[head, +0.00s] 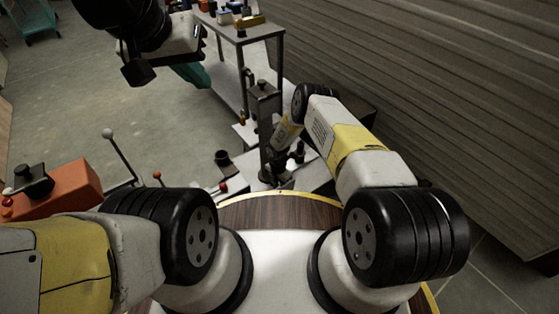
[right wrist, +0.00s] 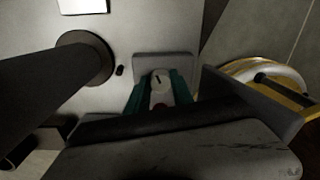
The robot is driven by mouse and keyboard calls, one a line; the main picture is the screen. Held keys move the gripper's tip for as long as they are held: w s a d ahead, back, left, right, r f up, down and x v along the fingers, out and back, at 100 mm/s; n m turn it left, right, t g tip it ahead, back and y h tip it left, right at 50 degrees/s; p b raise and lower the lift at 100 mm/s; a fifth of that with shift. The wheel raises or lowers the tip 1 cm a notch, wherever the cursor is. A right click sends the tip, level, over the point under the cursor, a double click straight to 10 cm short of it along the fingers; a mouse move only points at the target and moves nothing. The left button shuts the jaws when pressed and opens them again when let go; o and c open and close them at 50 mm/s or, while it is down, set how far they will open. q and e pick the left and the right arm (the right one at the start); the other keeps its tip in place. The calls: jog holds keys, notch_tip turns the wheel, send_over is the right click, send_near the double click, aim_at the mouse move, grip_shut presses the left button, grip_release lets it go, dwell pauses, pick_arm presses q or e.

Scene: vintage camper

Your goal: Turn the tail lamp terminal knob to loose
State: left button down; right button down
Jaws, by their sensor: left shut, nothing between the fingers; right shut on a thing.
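In the right wrist view, a round pale knob (right wrist: 158,78) with a dark pointer line stands at a grey plate (right wrist: 180,64) on a pale panel. The teal fingers of my right gripper (right wrist: 160,97) are shut on the knob, one on each side. The pointer line runs nearly up and down, tilted a little. A small red spot shows below the knob; any label is too small to read. In the head view the right gripper and knob are hidden near the dark post. My left gripper (head: 194,74) is shut and empty at the upper left, above the floor.
A dark upright post (head: 264,130) stands beside my right forearm. A grey bench (head: 243,38) with small items stands behind. An orange box (head: 65,187) and a ball-topped lever (head: 119,154) are at left. A corrugated wall (head: 430,90) closes the right. Floor at left is open.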

jog(key=n, duration=0.6)
jog(key=shift+a+n, duration=0.1)
jog(key=shift+n, duration=0.2)
jog(key=n, duration=0.6)
jog(key=shift+s, duration=0.1)
jog(key=shift+n, duration=0.4)
jog(key=c, duration=1.1)
grip_release()
jog(key=shift+a, duration=0.1)
notch_tip(320, 180, up, 8)
jog(key=shift+a+f, duration=0.1)
jog(key=shift+a, duration=0.05)
